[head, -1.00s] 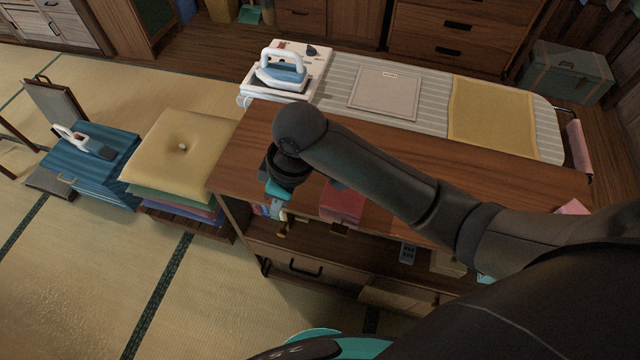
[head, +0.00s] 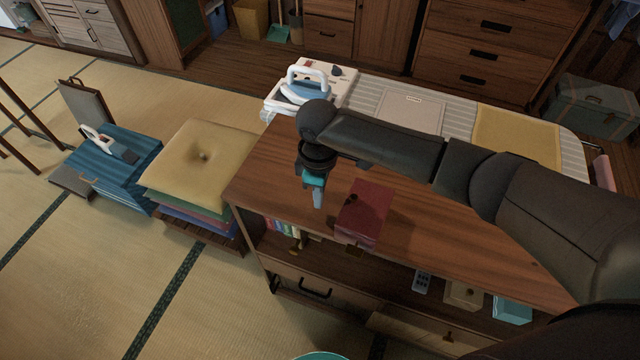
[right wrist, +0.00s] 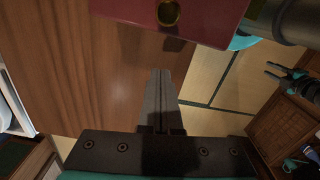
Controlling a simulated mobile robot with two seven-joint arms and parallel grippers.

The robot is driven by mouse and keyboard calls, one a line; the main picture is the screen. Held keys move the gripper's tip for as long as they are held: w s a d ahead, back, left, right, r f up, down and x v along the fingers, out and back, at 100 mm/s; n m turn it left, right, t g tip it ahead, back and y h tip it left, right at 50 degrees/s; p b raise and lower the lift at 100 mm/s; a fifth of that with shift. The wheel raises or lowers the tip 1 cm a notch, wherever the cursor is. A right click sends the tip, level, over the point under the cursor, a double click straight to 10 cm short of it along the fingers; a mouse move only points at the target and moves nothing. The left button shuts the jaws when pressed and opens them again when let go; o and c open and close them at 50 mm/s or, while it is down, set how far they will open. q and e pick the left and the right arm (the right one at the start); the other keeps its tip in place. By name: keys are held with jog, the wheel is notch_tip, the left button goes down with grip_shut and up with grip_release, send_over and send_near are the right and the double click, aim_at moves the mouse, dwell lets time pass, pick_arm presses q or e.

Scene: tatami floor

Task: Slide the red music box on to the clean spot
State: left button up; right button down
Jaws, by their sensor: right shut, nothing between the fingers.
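The red music box (head: 366,210) lies on the wooden cabinet top near its front edge, with a small dark knob on it. It also shows at the top of the right wrist view (right wrist: 205,14), with a brass round part. My right gripper (head: 318,200) points down just left of the box, apart from it. Its fingers (right wrist: 160,78) are shut together with nothing between them. The clean spot cannot be made out; my right arm covers part of the cabinet top.
Behind the arm is a striped ironing board with an iron (head: 305,86), a grey pad (head: 410,110) and a yellow cloth (head: 517,135). Stacked cushions (head: 200,160) stand left of the cabinet. The cabinet top (head: 265,180) is bare left of my gripper.

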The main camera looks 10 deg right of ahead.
aim_at(377, 209)
notch_tip(377, 209, down, 2)
jog(key=shift+f, duration=0.25)
pick_arm(q)
jog(key=shift+r+p, duration=0.15)
jog(key=shift+p, duration=0.15)
pick_arm(e)
jog(key=shift+s+d+r, duration=0.1)
jog(key=shift+s+d, duration=0.4)
jog(key=shift+d, duration=0.4)
jog(key=shift+s+d, duration=0.45)
jog(key=shift+d, duration=0.45)
